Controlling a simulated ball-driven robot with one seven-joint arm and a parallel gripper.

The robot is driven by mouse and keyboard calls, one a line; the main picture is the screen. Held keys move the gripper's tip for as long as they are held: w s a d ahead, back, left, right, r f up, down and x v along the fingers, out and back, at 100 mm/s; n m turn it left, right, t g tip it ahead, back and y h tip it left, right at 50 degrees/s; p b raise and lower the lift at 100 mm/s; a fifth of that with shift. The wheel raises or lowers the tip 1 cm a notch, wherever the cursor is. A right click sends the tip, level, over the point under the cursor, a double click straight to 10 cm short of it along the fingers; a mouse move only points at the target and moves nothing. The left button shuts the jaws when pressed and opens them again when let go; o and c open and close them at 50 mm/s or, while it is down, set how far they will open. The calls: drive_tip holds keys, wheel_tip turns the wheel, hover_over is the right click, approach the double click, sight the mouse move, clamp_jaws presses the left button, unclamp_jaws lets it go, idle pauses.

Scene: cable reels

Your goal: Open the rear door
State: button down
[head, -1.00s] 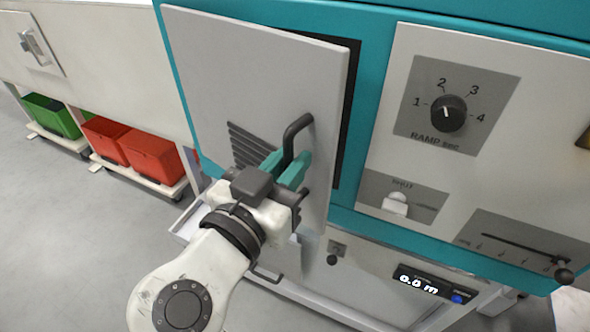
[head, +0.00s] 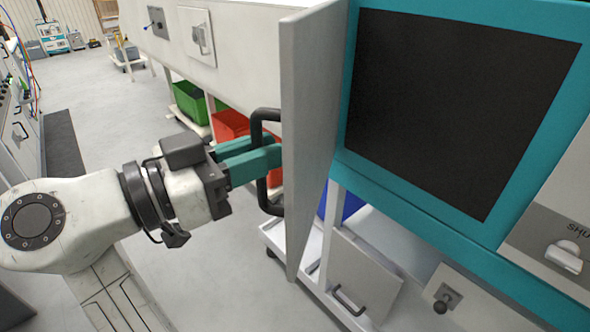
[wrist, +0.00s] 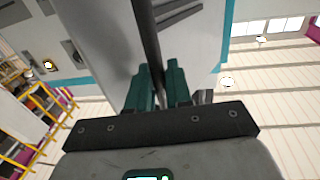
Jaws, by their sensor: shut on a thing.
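The grey door (head: 308,130) is swung wide out from the teal-framed cabinet (head: 440,208) in the head view and shows nearly edge-on. The dark opening (head: 455,105) behind it is fully uncovered. My gripper (head: 270,158) is shut on the black bar handle (head: 262,116) on the door's outer face, with its teal fingers around the bar. In the wrist view the teal fingers (wrist: 158,88) close on the dark handle bar (wrist: 147,40), which runs up across the grey door face (wrist: 190,50). The inside of the opening is too dark to make out.
Green (head: 190,101) and red (head: 231,126) bins stand on low carts behind the door. A lower grey panel with a handle (head: 350,300) and a knob (head: 447,296) lie below. Open floor (head: 100,120) stretches back on the left.

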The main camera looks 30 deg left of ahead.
drive_tip(key=w+a+m+g+h+b, duration=0.1)
drive_tip(key=a+m+g+h+b, duration=0.1)
drive_tip(key=a, duration=0.9)
drive_tip(key=shift+w+a+m+h+b, duration=0.15)
drive_tip(key=shift+w+m+h+b, duration=0.15)
drive_tip(key=shift+h+b, duration=0.65)
drive_tip(key=shift+a+y, duration=0.1)
drive_tip(key=shift+y, duration=0.15)
drive_tip(key=c, duration=1.2)
unclamp_jaws()
